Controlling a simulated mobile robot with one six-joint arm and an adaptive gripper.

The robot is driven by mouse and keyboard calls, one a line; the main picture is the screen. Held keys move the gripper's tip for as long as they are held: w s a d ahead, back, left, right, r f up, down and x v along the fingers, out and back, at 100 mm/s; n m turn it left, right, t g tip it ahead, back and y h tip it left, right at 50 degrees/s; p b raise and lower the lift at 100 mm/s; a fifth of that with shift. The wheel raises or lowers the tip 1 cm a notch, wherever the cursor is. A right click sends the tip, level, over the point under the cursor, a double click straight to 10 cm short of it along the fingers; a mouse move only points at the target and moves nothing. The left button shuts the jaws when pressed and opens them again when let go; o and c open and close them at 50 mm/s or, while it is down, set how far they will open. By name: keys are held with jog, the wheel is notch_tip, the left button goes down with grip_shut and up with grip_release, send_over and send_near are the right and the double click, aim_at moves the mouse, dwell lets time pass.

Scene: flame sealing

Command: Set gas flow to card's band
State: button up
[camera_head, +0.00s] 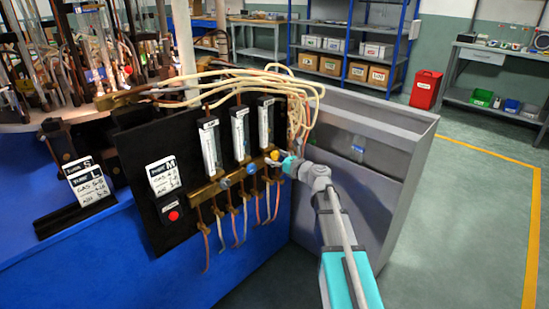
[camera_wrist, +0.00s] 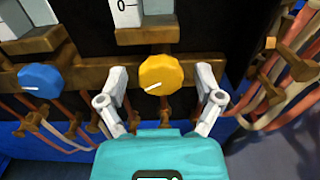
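The yellow knob (camera_head: 275,154) is the rightmost of the knobs on the brass valve bar, below the right flowmeter tube (camera_head: 265,122). In the wrist view the yellow knob (camera_wrist: 161,74) has a white pointer line aimed to the lower left. My gripper (camera_wrist: 161,90) is open, with one finger on each side of this knob and visible gaps to it. In the head view my gripper (camera_head: 286,163) is at the right end of the bar. A white card marked M (camera_head: 164,178) hangs on the black panel; its gas and air figures are too small to read surely. The float levels are unclear.
A blue knob (camera_wrist: 41,82) is left of the yellow one. Two more flowmeter tubes stand left of the right one, the middle tube (camera_head: 240,130) nearest. Hoses (camera_wrist: 290,90) and a grey cabinet (camera_head: 365,150) flank the right side.

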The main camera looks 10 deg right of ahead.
jog(key=c, duration=1.1)
jog(key=shift+n, duration=2.1)
jog(key=o, duration=1.2)
jog(key=shift+c, duration=0.2)
jog(key=shift+s+d, duration=0.1)
